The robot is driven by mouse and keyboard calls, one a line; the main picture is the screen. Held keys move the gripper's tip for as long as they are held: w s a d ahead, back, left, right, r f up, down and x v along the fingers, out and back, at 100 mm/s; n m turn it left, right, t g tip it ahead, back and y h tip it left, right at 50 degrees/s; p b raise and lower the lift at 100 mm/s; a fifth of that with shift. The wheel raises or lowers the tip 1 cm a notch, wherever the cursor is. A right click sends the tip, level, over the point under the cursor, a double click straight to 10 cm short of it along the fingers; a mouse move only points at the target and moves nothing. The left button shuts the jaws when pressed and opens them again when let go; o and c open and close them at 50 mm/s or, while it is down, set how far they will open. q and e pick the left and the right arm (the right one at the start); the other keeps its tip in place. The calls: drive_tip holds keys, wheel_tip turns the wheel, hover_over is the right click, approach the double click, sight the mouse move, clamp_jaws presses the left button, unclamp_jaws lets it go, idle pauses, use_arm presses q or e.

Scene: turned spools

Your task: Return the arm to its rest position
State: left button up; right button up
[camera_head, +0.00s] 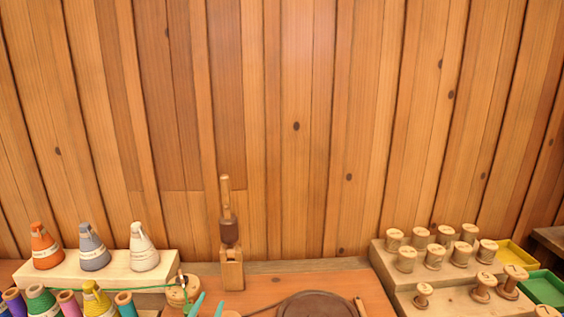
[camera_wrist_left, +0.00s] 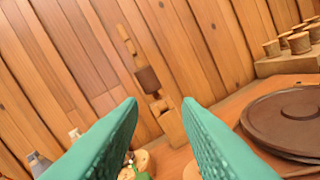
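My left gripper (camera_head: 208,307) shows at the bottom edge of the head view as two teal fingertips, with the rest of the arm out of frame. In the left wrist view its teal fingers (camera_wrist_left: 160,103) stand apart with nothing between their tips. A wooden spool (camera_head: 178,294) with green thread at it stands just left of the fingertips in the head view. My right gripper is in neither view.
Thread cones (camera_head: 46,246) stand on a pale step (camera_head: 100,270) at left. A wooden upright (camera_head: 231,262) stands behind the gripper. A dark round disc (camera_head: 316,306) lies to its right. Wooden spools (camera_head: 423,294) fill a stepped rack at right, beside yellow (camera_head: 512,252) and green (camera_head: 541,288) trays.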

use_arm(q)
drive_tip(key=s+a+f+n+g+y, duration=0.5)
drive_tip(key=s+f+g, duration=0.3)
drive_tip(key=s+f, duration=0.4)
drive_tip(key=s+a+f+g+h, duration=0.1)
drive_tip(key=s+f+g, duration=0.3)
drive_tip(key=s, duration=0.3)
drive_tip(key=s+f+g+h, duration=0.2)
drive_tip(key=s+f+g, duration=0.1)
drive_tip(key=s, duration=0.5)
wheel_tip(320, 180, down, 27)
drive_tip(key=s+g, duration=0.1)
drive_tip(key=s, duration=0.1)
drive_tip(key=s+a+f+g, duration=0.1)
drive_tip(key=s+a+f, duration=0.2)
drive_tip(key=s+f, duration=1.1)
drive_tip(key=shift+s+f+y, duration=0.3)
drive_tip(key=shift+s+f, duration=0.05)
drive_tip(key=shift+s, duration=0.4)
